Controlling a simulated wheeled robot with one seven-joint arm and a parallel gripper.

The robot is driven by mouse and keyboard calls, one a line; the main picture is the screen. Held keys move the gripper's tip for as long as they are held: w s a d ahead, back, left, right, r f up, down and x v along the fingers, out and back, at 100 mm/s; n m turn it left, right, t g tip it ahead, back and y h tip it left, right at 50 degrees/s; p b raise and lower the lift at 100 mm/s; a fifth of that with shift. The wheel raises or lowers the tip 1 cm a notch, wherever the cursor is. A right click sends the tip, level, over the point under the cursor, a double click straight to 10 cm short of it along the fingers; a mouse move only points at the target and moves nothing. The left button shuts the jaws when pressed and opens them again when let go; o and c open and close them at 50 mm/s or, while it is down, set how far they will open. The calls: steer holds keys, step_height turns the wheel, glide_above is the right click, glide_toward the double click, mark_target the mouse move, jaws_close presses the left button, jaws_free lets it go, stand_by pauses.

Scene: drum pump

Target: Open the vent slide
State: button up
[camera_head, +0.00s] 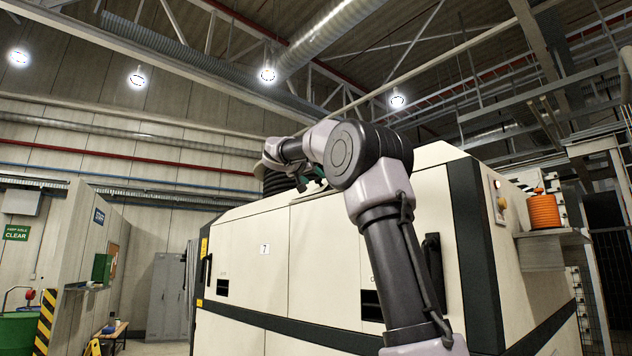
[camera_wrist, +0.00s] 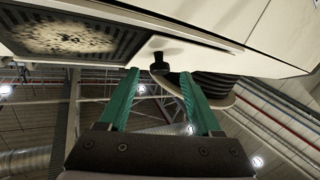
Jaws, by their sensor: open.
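In the wrist view, a small dark knob (camera_wrist: 159,62) stands out from the pale cabinet surface, and is probably the handle of the vent slide. A dark, dusty vent grille (camera_wrist: 75,38) in a frame lies to its left. My gripper (camera_wrist: 160,73) has two green fingers spread apart, one on each side of the knob in the picture. Nothing is held. I cannot tell whether the fingertips reach around the knob or stop short of it. In the head view, my gripper (camera_head: 313,185) is mostly hidden behind my arm at the cabinet's top.
The large cream cabinet (camera_head: 250,262) fills the middle of the head view. A black ribbed hose (camera_wrist: 215,86) is close to the right finger in the wrist view. An orange coil (camera_head: 543,211) sits on a shelf at the right. Open floor shows at lower left.

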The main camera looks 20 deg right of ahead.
steer(key=v, duration=0.7)
steer(key=shift+a, duration=0.1)
steer(key=s+d+f+n+g+y, duration=0.15)
steer(key=s+f+y, duration=0.25)
steer(key=s+f, duration=0.45)
steer(key=s+f+n+g+y, duration=0.1)
steer(key=s+f+g+y, duration=0.3)
steer(key=f, duration=0.8)
steer(key=s+a+f+y, duration=0.3)
steer(key=s+a+f, duration=0.2)
steer(key=s+f, duration=0.5)
steer(key=s+a+f+y, duration=0.4)
steer(key=s+f, duration=0.5)
steer(key=f, duration=0.3)
steer(key=shift+s+a, duration=0.4)
steer(key=shift+a, duration=0.2)
